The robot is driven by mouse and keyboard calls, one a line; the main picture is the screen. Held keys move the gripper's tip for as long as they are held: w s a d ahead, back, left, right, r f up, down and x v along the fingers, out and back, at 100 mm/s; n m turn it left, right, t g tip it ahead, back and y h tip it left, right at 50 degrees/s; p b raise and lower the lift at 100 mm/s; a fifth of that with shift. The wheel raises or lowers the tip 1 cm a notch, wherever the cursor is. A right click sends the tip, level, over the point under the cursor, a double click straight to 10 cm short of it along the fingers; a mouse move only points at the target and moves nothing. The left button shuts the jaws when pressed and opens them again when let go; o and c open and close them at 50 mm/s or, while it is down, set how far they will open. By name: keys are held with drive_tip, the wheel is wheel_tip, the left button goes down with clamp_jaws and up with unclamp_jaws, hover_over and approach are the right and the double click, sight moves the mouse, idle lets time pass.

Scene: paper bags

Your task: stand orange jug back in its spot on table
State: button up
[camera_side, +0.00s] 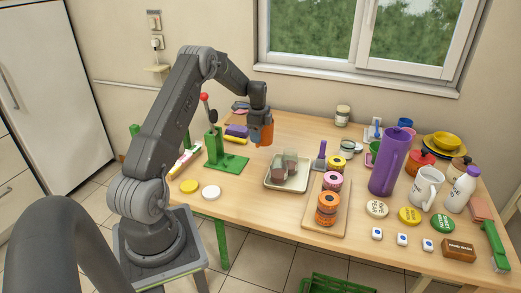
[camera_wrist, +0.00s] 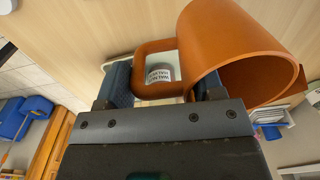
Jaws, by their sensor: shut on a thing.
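The orange jug (camera_side: 265,133) is held by my gripper (camera_side: 260,113) over the back middle of the table (camera_side: 240,203). In the wrist view the jug (camera_wrist: 245,45) lies at the upper right with its open mouth showing dark inside. Its squared handle loop reaches between the fingers of my gripper (camera_wrist: 164,88), which are shut on it. In the side view the gripper hides part of the jug. I cannot tell whether its base touches the table. No marked spot for the jug can be made out.
Rightward are a board (camera_side: 325,229) with stacked rings, a tall purple jug (camera_side: 388,165) and a white jug (camera_side: 427,187).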

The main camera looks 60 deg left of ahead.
sight(259, 146)
drive_tip(key=shift+w+f, duration=0.1)
drive_tip(key=shift+f, duration=2.85)
drive_tip(key=shift+f, duration=0.2)
drive_tip(key=o, duration=1.3)
